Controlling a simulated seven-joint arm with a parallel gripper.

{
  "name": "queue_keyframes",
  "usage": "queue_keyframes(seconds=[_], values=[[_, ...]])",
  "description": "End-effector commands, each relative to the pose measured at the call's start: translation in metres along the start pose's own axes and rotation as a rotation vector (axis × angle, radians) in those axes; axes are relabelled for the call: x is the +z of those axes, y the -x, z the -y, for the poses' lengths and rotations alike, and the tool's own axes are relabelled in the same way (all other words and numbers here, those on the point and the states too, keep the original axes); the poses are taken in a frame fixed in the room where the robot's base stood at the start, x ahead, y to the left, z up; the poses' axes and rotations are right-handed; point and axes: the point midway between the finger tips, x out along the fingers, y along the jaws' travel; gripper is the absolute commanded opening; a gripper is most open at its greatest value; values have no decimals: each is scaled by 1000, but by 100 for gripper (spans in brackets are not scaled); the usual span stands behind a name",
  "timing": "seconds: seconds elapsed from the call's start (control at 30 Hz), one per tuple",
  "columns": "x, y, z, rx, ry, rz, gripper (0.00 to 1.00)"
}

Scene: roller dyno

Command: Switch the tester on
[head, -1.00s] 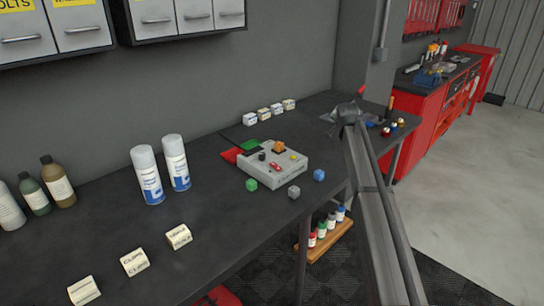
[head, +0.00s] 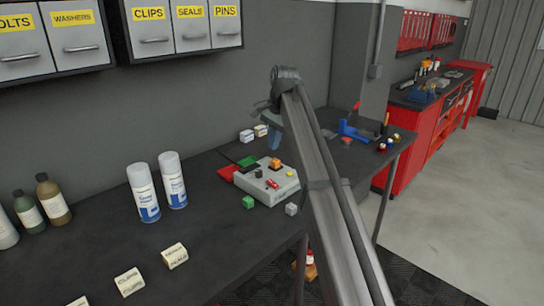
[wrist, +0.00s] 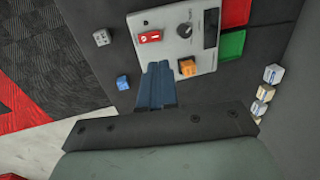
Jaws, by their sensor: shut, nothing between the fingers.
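The tester is a light grey box (head: 268,190) on the dark bench, also in the wrist view (wrist: 172,50). On its top are a red rocker switch (head: 272,184), a black knob (head: 258,174), an orange block-like part (head: 275,163) and a yellow button (head: 290,173). The wrist view shows the red rocker (wrist: 150,37), knob (wrist: 184,30) and orange part (wrist: 187,67). My gripper (head: 273,142) is shut and empty, above and behind the box in the head view. In the wrist view its blue fingers (wrist: 158,70) overlap the box edge, between the rocker and the orange part.
A green cube (head: 249,202) and a grey cube (head: 292,209) lie before the tester; a blue cube (wrist: 122,82) is nearby. Red (wrist: 235,12) and green (wrist: 231,45) pads lie beside it. Two spray cans (head: 143,192) stand left. Small boxes (head: 246,136) stand behind.

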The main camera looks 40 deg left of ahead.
Motion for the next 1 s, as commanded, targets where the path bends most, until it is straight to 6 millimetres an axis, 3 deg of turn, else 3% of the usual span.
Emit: queue_keyframes(seconds=[0.6, 0.8, 1.0], values=[[-1, -102, 0, -1, 0, -2, 0], [-1, -123, 0, -1, 0, -3, 0], [-1, -132, 0, -1, 0, -3, 0]])
